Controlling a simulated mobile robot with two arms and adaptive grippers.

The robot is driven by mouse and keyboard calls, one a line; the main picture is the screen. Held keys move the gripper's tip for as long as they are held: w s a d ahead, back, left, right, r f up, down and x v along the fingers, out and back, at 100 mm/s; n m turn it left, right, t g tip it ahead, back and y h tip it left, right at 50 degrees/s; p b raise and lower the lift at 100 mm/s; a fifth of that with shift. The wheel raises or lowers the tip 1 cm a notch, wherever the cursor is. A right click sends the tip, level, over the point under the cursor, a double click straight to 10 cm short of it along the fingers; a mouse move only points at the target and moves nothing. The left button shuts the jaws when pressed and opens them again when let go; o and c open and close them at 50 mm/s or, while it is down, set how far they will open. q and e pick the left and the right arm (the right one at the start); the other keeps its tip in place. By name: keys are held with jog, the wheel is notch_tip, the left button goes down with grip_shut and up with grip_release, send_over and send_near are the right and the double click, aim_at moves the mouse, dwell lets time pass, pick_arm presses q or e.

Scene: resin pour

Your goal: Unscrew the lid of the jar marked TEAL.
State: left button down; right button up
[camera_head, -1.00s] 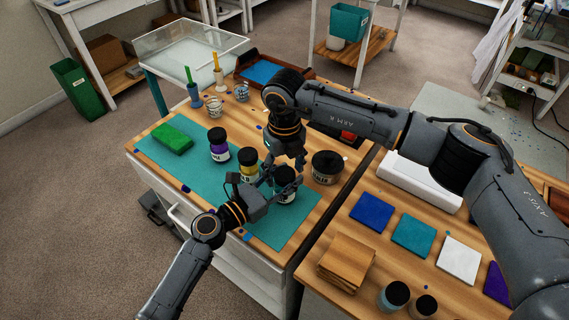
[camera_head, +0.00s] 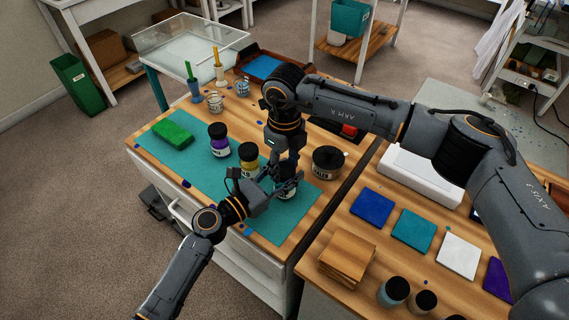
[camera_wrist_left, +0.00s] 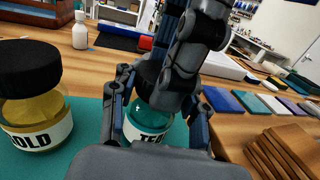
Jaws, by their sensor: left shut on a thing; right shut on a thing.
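The jar marked TEAL (camera_wrist_left: 147,125) has teal contents and a white label partly hidden in the left wrist view; it stands upright on the teal mat (camera_head: 282,225). In the head view only a bit of the jar (camera_head: 286,193) shows between the grippers. My left gripper (camera_head: 275,190) is shut around the jar's body from the side. My right gripper (camera_head: 287,173) points down from above and is shut on the dark lid, which it mostly hides; it also shows in the left wrist view (camera_wrist_left: 168,92).
A gold jar (camera_head: 249,160) stands close beside my left gripper, a purple jar (camera_head: 218,141) behind it. A green block (camera_head: 172,132) lies on the mat. Coloured tiles and wooden boards (camera_head: 346,255) lie on the right table.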

jog(key=o, duration=1.3)
jog(key=shift+d, duration=0.15)
jog(key=shift+r, duration=2.3)
pick_arm(q)
jog(key=c, duration=0.6)
grip_release()
